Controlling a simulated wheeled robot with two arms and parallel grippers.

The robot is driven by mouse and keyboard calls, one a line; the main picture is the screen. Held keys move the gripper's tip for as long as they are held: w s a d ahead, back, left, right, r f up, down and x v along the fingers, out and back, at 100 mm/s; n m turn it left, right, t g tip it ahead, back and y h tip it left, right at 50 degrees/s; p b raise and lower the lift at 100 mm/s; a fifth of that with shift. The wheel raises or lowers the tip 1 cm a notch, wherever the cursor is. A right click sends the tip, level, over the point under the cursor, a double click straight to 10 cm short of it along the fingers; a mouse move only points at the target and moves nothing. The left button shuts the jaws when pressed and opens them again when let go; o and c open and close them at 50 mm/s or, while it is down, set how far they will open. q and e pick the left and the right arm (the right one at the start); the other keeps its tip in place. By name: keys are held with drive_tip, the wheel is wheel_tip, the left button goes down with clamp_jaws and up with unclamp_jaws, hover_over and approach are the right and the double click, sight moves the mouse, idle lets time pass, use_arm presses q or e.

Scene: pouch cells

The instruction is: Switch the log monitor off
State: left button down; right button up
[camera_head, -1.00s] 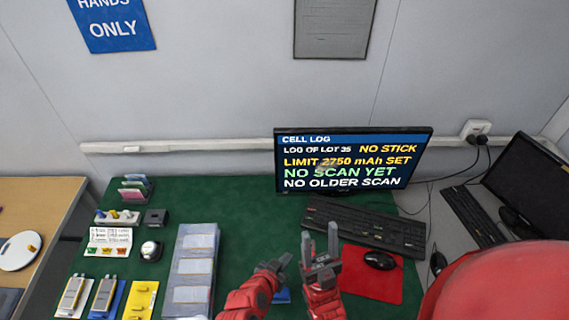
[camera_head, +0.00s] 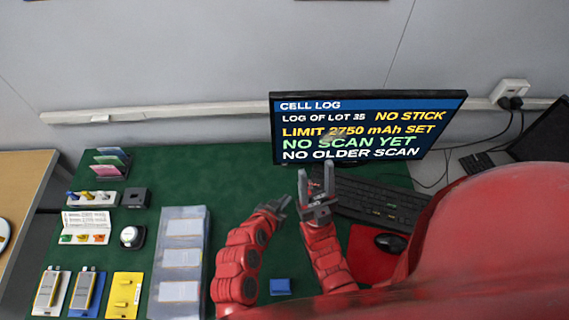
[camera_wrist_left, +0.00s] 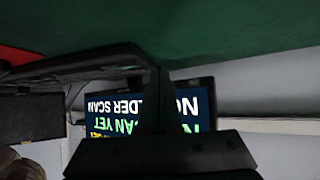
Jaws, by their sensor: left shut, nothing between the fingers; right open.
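The log monitor (camera_head: 362,125) stands at the back of the green desk, and its screen is lit with CELL LOG text lines. It also shows upside down in the left wrist view (camera_wrist_left: 110,107), partly covered by my gripper. My left gripper (camera_head: 281,206) is shut and empty in front of the monitor, below its lower left corner. Its dark fingers (camera_wrist_left: 157,85) show in the left wrist view. My right gripper (camera_head: 315,180) is open and empty, to the right of the left one, with its fingertips just below the screen's lower edge in the picture. I cannot make out a power button.
A black keyboard (camera_head: 375,203) lies right of my right gripper, with a mouse (camera_head: 391,243) on a red mat (camera_head: 367,262). A grey tray (camera_head: 204,240) and several small cell items are on the left. Bare green desk lies left of the monitor.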

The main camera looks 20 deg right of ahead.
sight(285, 164)
use_arm(q)
drive_tip(key=w, duration=0.2)
drive_tip(key=w+d+b, duration=0.1)
drive_tip(key=w, duration=0.2)
drive_tip(key=w+d+b, duration=0.1)
drive_tip(key=w, duration=0.1)
drive_tip(key=shift+w+d+f, duration=0.1)
drive_tip(key=shift+w+f, duration=0.05)
drive_tip(key=shift+w, duration=0.2)
drive_tip(key=shift+w+d, duration=0.1)
drive_tip(key=shift+w, duration=0.3)
drive_tip(key=shift+w, duration=0.1)
idle(1.4)
drive_tip(key=shift+w+d+b, duration=0.15)
drive_tip(key=shift+w+b, duration=0.2)
drive_tip(key=shift+b, duration=0.1)
drive_tip(key=shift+w, duration=0.3)
idle(0.5)
drive_tip(key=shift+s, duration=0.75)
drive_tip(key=shift+s, duration=0.1)
